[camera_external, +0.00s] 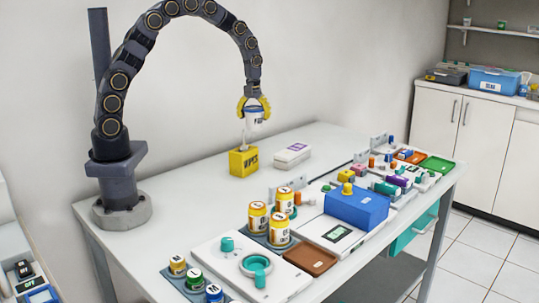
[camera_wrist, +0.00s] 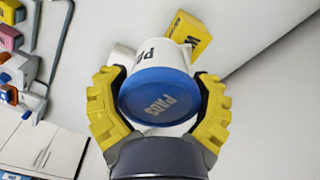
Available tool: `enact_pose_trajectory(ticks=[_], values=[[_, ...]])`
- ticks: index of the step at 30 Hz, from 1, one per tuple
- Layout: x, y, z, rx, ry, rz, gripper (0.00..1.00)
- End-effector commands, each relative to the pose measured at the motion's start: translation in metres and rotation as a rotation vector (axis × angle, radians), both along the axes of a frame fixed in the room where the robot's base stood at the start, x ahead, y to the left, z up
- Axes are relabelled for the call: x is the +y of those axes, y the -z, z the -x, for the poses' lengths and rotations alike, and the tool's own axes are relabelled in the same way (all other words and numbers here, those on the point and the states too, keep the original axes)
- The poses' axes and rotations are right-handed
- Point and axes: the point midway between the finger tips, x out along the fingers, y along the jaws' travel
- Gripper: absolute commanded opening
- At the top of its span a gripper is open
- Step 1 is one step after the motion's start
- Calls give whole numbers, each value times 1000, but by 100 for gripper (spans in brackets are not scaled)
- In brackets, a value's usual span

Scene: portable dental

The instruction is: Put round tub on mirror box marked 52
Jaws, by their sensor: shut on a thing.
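The round tub is white with a blue lid marked PADS; it fills the middle of the wrist view (camera_wrist: 158,97). It also shows in the external view (camera_external: 254,117), hanging in the air. My gripper (camera_wrist: 158,112) has its yellow fingers shut around the tub's sides, and shows in the external view (camera_external: 254,106) above the table's far part. A flat white box with a purple label (camera_external: 292,155) lies on the table, below and right of my gripper. It may be the mirror box; its marking is too small to read, and no 52 is legible.
A yellow wipes box (camera_external: 243,162) with a tissue sticking up stands close below the held tub. The table's back left (camera_external: 190,188) is clear.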

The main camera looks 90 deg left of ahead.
Motion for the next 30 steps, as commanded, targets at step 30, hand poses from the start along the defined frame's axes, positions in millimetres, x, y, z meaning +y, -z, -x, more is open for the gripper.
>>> enact_pose_trajectory(ticks=[30], values=[[89, 52, -86, 7, -20, -7, 38]])
